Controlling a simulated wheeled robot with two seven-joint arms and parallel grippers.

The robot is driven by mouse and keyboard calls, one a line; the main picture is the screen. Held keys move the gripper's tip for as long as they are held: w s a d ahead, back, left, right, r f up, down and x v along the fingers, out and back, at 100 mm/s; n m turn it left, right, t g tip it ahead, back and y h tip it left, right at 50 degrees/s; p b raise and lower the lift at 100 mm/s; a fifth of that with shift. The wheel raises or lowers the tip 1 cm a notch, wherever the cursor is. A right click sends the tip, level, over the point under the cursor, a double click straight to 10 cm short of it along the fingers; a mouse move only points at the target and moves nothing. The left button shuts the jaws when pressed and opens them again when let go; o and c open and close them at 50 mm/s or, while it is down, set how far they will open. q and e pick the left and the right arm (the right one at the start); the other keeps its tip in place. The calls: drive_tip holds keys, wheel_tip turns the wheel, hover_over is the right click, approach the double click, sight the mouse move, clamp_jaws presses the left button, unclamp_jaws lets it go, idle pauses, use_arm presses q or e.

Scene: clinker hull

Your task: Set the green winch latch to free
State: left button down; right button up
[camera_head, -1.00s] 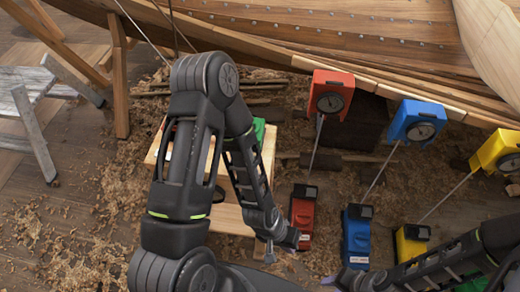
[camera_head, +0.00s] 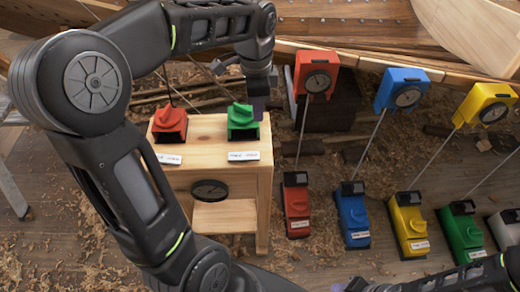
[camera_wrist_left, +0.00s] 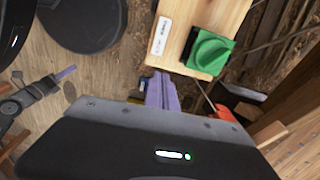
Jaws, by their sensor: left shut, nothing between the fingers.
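The green winch latch (camera_head: 242,118) is a green knob on a dark-fronted housing, on top of the wooden stand at its right end. A small white label (camera_head: 243,156) sits below it; its lettering is too small to read. In the left wrist view the green latch (camera_wrist_left: 208,52) shows near the stand's end. My left gripper (camera_head: 259,103) points down just right of the green latch, shut and empty; I cannot tell whether it touches. Its purple fingers (camera_wrist_left: 163,92) show in the wrist view. My right gripper (camera_head: 345,287) is at the bottom edge, its jaw unclear.
A red latch (camera_head: 170,121) stands left of the green one on the wooden stand (camera_head: 207,130). Red, blue and yellow gauge boxes (camera_head: 402,90) hang along the hull (camera_head: 330,25), with rods to winch boxes (camera_head: 352,215) on the shavings-covered floor.

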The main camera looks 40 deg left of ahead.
sight(258, 156)
use_arm(q)
drive_tip(key=shift+s+f+m, duration=0.1)
drive_tip(key=shift+s+m, duration=0.3)
drive_tip(key=shift+s, duration=0.05)
drive_tip(key=shift+f, duration=0.1)
wheel_tip(258, 156, down, 14)
drive_tip(key=shift+r+p, duration=0.15)
drive_tip(key=shift+p, duration=0.5)
drive_tip(key=shift+d+f+b, duration=0.15)
drive_tip(key=shift+f+b, duration=0.35)
drive_tip(key=shift+f, duration=0.05)
drive_tip(key=shift+r, duration=0.1)
